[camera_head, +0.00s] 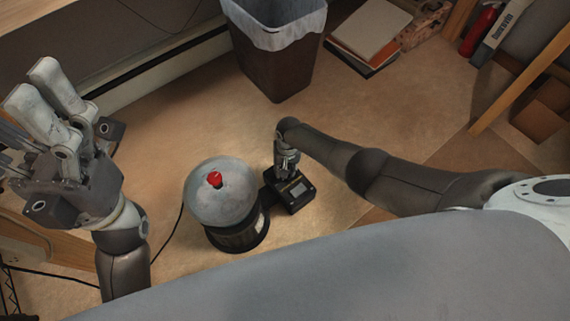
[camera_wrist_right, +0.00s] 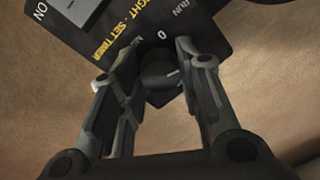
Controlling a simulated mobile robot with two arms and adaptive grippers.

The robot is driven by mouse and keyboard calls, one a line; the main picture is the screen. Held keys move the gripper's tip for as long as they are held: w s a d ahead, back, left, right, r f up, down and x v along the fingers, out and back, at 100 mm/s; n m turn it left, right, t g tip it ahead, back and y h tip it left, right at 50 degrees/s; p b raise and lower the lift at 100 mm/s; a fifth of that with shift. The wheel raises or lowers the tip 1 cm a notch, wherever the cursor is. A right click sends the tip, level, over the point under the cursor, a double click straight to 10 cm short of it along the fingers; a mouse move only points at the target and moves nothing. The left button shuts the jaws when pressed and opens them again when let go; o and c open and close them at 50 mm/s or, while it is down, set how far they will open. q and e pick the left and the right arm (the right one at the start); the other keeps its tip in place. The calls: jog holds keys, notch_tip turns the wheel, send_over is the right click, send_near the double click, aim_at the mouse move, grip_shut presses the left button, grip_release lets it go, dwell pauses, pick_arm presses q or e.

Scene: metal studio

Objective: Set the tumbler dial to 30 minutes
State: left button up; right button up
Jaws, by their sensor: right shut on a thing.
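The tumbler (camera_head: 222,195) stands on the floor, with a rounded grey drum, a red knob on top and a dark base. Its black control box (camera_head: 291,192) is at its right side. In the right wrist view the box (camera_wrist_right: 120,30) has yellow lettering, a "0" and "RUN" marks. The round black dial (camera_wrist_right: 160,72) sits between my right gripper's fingers (camera_wrist_right: 160,75), which are shut on it. In the head view my right gripper (camera_head: 286,165) points down over the box and covers the dial. My left gripper (camera_head: 30,88) is raised at the left, away from the tumbler; its finger gap is unclear.
A dark bin (camera_head: 277,65) with a pale liner stands behind the tumbler. Books (camera_head: 368,32) and a red extinguisher (camera_head: 480,30) are at the back right. A black cable (camera_head: 172,230) runs left from the tumbler. The floor between tumbler and bin is clear.

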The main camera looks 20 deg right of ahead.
jog(key=m+p, duration=0.1)
jog(key=m, duration=0.2)
jog(key=shift+s+m, duration=0.1)
jog(key=shift+m, duration=0.3)
jog(key=m, duration=0.3)
jog(key=shift+m+p, duration=0.3)
jog(key=shift+p, duration=0.05)
jog(key=m, duration=0.4)
jog(key=shift+m+h, duration=0.3)
jog(key=shift+m, duration=1.3)
jog(key=shift+d, duration=0.1)
jog(key=o, duration=1)
jog(key=shift+a+r, duration=0.2)
jog(key=shift+r, duration=0.05)
